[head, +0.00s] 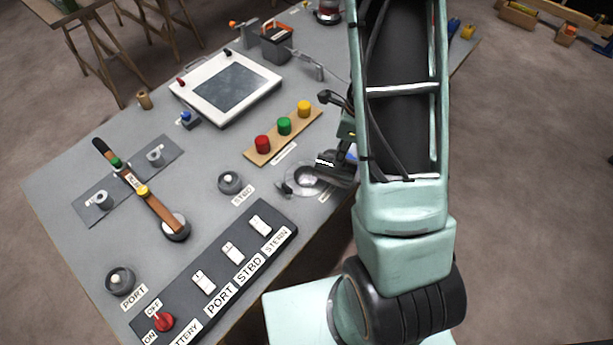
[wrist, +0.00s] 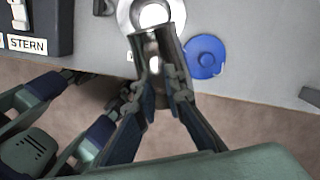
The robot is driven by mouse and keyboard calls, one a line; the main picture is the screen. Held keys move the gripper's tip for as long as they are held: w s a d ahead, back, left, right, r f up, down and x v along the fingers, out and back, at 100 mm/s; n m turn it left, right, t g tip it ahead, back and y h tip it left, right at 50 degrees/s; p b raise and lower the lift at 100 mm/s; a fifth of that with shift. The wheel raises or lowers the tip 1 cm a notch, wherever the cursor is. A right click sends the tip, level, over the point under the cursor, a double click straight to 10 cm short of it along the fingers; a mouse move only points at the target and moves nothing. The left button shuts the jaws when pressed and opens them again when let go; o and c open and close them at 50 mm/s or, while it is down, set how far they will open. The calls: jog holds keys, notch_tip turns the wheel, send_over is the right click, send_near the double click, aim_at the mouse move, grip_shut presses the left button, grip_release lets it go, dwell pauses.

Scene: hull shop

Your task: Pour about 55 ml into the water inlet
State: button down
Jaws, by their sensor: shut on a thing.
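The water inlet, a pale round ring (head: 302,179) set in the grey bench top, shows beside my gripper in the head view. A pale ring with a bright centre (wrist: 124,14) at the top of the wrist view looks like the same inlet. My gripper (head: 338,168) is low over the bench at the inlet, partly hidden by my arm. In the wrist view my gripper (wrist: 154,50) is shut on a narrow, shiny metallic thing (wrist: 154,64), seemingly a pouring vessel.
A blue round disc (wrist: 205,57), perhaps a cap, lies right of the inlet. A wooden strip with red, green and yellow buttons (head: 284,126) stands behind it. A dark switch panel (head: 215,275) lies at the front left. The bench edge runs close to my gripper.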

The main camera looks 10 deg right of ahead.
jog(key=shift+s+d+f+y+b, duration=0.15)
jog(key=shift+d+f+y+b, duration=0.2)
jog(key=shift+b, duration=0.75)
jog(key=d+b, duration=0.1)
jog(key=b, duration=0.1)
jog(key=s+d+t+y+b, duration=0.1)
jog(key=b, duration=0.1)
jog(key=shift+s+d+r, duration=0.15)
jog(key=y+b, duration=0.1)
jog(key=b, duration=0.1)
jog(key=d+t+y+b, duration=0.1)
jog(key=b, duration=0.2)
jog(key=shift+s+d, duration=0.2)
jog(key=shift+s, duration=0.15)
jog(key=d+t+y+b, duration=0.1)
jog(key=y+b, duration=0.2)
jog(key=b, duration=0.2)
jog(key=t+y+b, duration=0.5)
jog(key=y+b, duration=0.3)
jog(key=b, duration=0.4)
send_near(350, 165)
jog(key=shift+a+f, duration=0.15)
jog(key=shift+f, duration=0.65)
jog(key=shift+a+f, duration=0.15)
jog(key=shift+f, duration=0.7)
jog(key=shift+w+r, duration=0.1)
jog(key=shift+w, duration=0.05)
